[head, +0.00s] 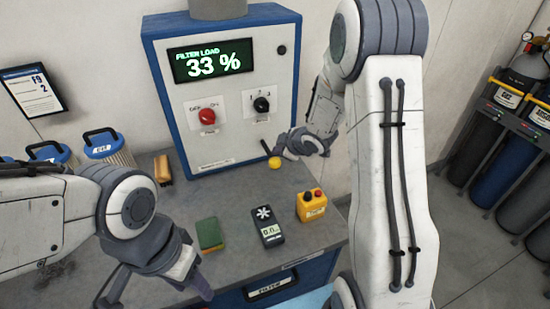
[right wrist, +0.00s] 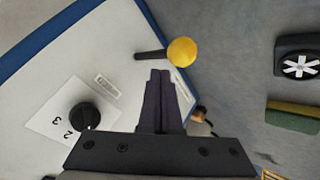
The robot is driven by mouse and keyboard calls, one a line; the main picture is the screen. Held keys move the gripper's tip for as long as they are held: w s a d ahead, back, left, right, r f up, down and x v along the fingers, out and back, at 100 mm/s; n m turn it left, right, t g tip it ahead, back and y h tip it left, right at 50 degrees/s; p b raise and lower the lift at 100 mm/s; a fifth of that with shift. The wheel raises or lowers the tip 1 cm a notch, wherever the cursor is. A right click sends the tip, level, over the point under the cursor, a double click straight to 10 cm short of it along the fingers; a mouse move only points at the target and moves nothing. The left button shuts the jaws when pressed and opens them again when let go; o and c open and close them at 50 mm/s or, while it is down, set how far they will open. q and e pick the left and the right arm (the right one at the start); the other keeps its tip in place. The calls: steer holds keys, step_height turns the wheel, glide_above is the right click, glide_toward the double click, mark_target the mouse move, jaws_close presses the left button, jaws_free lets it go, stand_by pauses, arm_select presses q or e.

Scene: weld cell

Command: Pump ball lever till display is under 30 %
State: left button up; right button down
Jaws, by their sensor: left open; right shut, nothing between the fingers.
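The blue-framed filter cabinet (head: 222,135) has a lit display (head: 213,62) that reads "FILTER LOAD 33 %". Its short dark lever ends in a yellow ball (head: 275,162), low on the cabinet front; the ball also shows in the right wrist view (right wrist: 182,51). My right gripper (head: 279,149) is shut and empty beside the lever. In the right wrist view its fingertips (right wrist: 160,73) point at the lever just short of the ball; I cannot tell whether they touch. My left gripper (head: 155,291) is open and empty above the bench's front left.
A red knob (head: 207,117) and a black knob (head: 262,104) sit on the panel. On the bench (head: 185,212) are a green sponge (head: 210,234), a dark meter (head: 267,226) and a yellow button box (head: 312,206). Filter cartridges (head: 108,149) stand at the left.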

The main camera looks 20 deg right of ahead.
steer(key=shift+r+p, duration=2.25)
steer(key=shift+r, duration=0.25)
steer(key=shift+a+f, duration=0.1)
steer(key=s+a+r+m+g+h+b, duration=0.1)
steer(key=s+a+m+g+b, duration=0.15)
steer(key=s+a, duration=0.7)
steer(key=s+a+m+g+b, duration=0.2)
steer(key=s+a+g+b, duration=0.3)
steer(key=s, duration=0.7)
steer(key=s+a+g, duration=0.1)
steer(key=s+a, duration=0.2)
steer(key=s, duration=1.1)
steer(key=shift+a, duration=0.3)
steer(key=shift+r+g, duration=0.1)
steer(key=shift+g, duration=0.15)
